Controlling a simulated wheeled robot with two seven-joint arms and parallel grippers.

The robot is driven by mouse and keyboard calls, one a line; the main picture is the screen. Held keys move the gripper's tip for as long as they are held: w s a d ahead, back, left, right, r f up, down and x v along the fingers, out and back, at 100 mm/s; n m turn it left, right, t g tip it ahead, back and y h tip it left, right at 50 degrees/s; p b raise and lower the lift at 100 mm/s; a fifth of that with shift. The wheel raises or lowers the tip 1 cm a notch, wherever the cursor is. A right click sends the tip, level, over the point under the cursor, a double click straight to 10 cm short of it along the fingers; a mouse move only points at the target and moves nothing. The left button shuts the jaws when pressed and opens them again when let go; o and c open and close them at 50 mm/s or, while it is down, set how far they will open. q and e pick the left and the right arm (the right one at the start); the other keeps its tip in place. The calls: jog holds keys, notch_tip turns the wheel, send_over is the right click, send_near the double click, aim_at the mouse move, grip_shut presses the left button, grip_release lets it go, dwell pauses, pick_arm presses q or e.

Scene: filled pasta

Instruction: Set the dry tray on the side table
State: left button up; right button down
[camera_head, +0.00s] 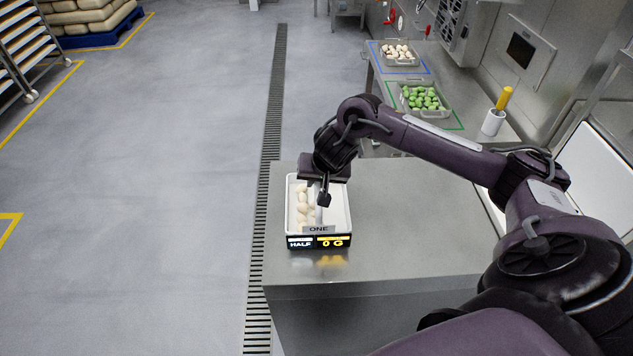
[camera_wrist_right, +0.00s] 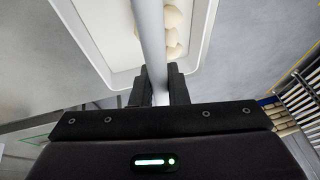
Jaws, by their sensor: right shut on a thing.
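A white tray (camera_head: 345,212) with several pale filled pasta pieces (camera_head: 302,205) is at the left end of the near steel table (camera_head: 420,215), at a display unit (camera_head: 320,242) reading "HALF" and "0 G". A label "ONE" shows at its front. My right gripper (camera_head: 323,198) is over the tray. In the right wrist view its fingers (camera_wrist_right: 158,92) are shut on a grey bar (camera_wrist_right: 150,40) that crosses above the tray, apparently its handle. I cannot tell whether the tray rests or is slightly raised. My left gripper is not in view.
On the back counter stand a tray of green pieces (camera_head: 423,98) inside a green outline and a tray of pale pieces (camera_head: 398,54) inside a blue outline. A white holder with a yellow handle (camera_head: 496,115) is nearby. The near table's middle is bare.

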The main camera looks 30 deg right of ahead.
jog(key=shift+f, duration=0.1)
jog(key=c, duration=1.4)
grip_release()
jog(key=shift+f, duration=0.15)
jog(key=p+v, duration=0.2)
jog(key=v, duration=1)
